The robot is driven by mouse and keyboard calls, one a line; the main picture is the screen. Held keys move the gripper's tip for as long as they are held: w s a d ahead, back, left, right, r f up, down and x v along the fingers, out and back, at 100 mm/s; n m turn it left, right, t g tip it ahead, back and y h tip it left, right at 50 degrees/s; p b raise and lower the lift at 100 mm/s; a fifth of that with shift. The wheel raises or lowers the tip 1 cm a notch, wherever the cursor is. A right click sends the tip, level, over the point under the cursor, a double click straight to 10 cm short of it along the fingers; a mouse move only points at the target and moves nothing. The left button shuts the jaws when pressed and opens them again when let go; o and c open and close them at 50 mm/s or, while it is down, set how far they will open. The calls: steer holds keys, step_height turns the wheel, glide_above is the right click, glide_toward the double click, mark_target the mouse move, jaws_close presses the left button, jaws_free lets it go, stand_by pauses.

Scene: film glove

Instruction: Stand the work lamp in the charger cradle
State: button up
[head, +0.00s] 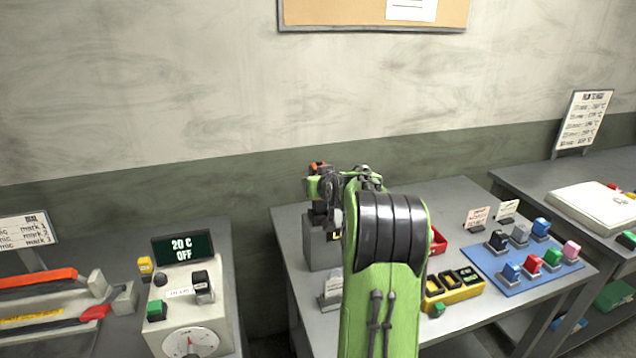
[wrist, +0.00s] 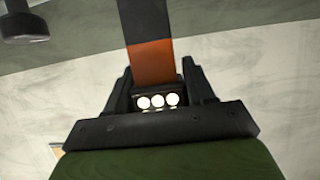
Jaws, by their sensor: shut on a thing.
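The work lamp shows in the wrist view as a dark body with an orange band (wrist: 150,62) and a row of three white lights. My gripper (wrist: 159,92) is shut on it, one black finger on each side of the lit part. In the head view my gripper (head: 324,187) is beyond my green arm, with an orange-red end of the lamp (head: 318,167) above it. Just below is a dark fitting (head: 318,217) on a grey block (head: 321,255), which looks like the charger cradle. I cannot tell whether the lamp touches it. The cradle is not identifiable in the wrist view.
A yellow holder with dark units (head: 455,287), a red bin (head: 438,241) and a blue mat (head: 507,272) with coloured blocks are right of my arm. A control box (head: 186,310) stands on the left table. My arm hides the middle of the centre table.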

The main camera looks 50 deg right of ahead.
steer(key=shift+f+b, duration=1.65)
steer(key=shift+b, duration=0.4)
steer(key=o, duration=1.3)
steer(key=shift+c, duration=0.2)
steer(key=shift+f, duration=0.1)
steer(key=v, duration=1.6)
steer(key=shift+w+a, duration=0.1)
steer(key=shift+w, duration=0.05)
